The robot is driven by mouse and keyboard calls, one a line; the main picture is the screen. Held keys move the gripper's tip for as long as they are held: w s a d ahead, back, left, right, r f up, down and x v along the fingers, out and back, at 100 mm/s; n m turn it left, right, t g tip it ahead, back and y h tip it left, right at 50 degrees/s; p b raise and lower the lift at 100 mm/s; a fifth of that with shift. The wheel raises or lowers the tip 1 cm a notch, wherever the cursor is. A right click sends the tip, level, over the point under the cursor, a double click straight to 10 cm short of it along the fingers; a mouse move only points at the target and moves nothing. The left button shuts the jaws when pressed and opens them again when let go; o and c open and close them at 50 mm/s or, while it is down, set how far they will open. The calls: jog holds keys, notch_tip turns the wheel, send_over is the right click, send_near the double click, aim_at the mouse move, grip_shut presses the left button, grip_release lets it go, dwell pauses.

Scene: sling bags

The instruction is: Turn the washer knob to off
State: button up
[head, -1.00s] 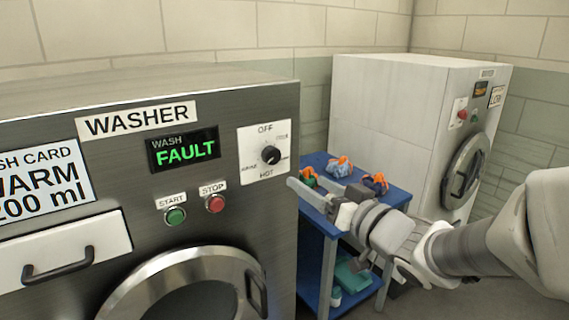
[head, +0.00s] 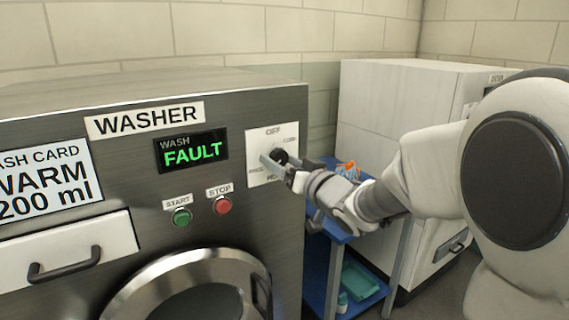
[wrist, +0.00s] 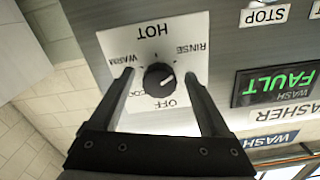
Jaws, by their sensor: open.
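The washer knob (wrist: 158,80) is a round black dial on a white plate (wrist: 150,25) marked OFF, HOT, RINSE and WARM, with one more label partly covered. The wrist view shows the plate upside down. The knob's pale mark points to the right there, between RINSE and OFF. My gripper (wrist: 158,76) is open, one finger on each side of the knob, with visible gaps to both. In the head view my gripper (head: 281,160) is at the plate and partly covers the knob (head: 280,155). Contact with the plate cannot be told.
The washer display (head: 191,151) reads FAULT. A green START button (head: 181,217) and a red STOP button (head: 222,205) sit left of and below the knob plate. A blue cart (head: 318,262) stands right of the washer, before a white machine (head: 375,110).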

jog(key=shift+c, duration=0.2)
grip_shut()
